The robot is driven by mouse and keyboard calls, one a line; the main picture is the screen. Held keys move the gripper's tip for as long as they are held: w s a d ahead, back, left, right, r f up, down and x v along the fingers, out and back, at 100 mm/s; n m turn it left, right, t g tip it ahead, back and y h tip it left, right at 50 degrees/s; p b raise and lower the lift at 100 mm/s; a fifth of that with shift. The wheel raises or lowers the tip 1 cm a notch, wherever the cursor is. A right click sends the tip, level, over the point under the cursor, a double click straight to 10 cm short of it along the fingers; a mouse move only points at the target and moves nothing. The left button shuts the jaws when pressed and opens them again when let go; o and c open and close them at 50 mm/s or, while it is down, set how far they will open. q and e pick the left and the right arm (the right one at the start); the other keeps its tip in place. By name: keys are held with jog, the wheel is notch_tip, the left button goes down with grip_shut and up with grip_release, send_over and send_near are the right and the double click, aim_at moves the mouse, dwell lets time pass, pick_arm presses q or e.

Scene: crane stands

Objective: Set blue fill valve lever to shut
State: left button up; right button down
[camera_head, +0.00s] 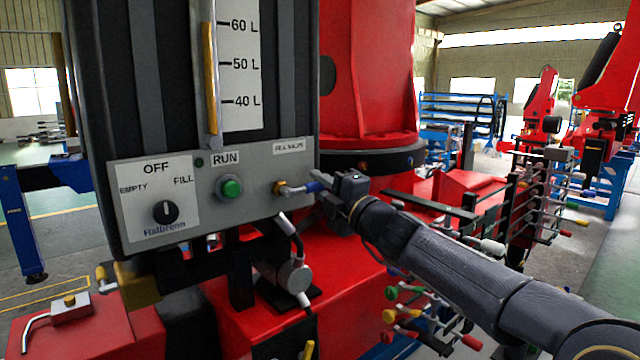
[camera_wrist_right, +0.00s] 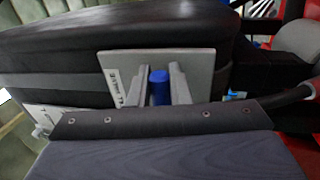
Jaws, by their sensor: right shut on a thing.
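The blue fill valve lever (camera_head: 314,187) sticks out to the right from a brass valve (camera_head: 280,187) at the right end of the grey control panel (camera_head: 260,175). A small label (camera_head: 290,147) is above the valve. My right gripper (camera_head: 322,184) reaches in from the right and is shut on the lever's blue end. In the right wrist view the blue handle (camera_wrist_right: 159,86) stands between the two grey fingers, in front of the pale panel. The fingertips are partly hidden in the head view. My left gripper is not in view.
The panel also carries a black selector knob (camera_head: 165,211) and a green RUN button (camera_head: 231,188), left of the valve. A level gauge (camera_head: 238,65) is above. A grey pipe fitting (camera_head: 293,275) hangs below. A rack of coloured-handled rods (camera_head: 510,215) stands at the right.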

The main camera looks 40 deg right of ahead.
jog(key=shift+f, duration=0.15)
jog(key=c, duration=1.4)
grip_release()
jog(key=shift+o, duration=0.2)
jog(key=v, duration=0.7)
jog(key=shift+s+b, duration=0.35)
jog(key=shift+s, duration=0.1)
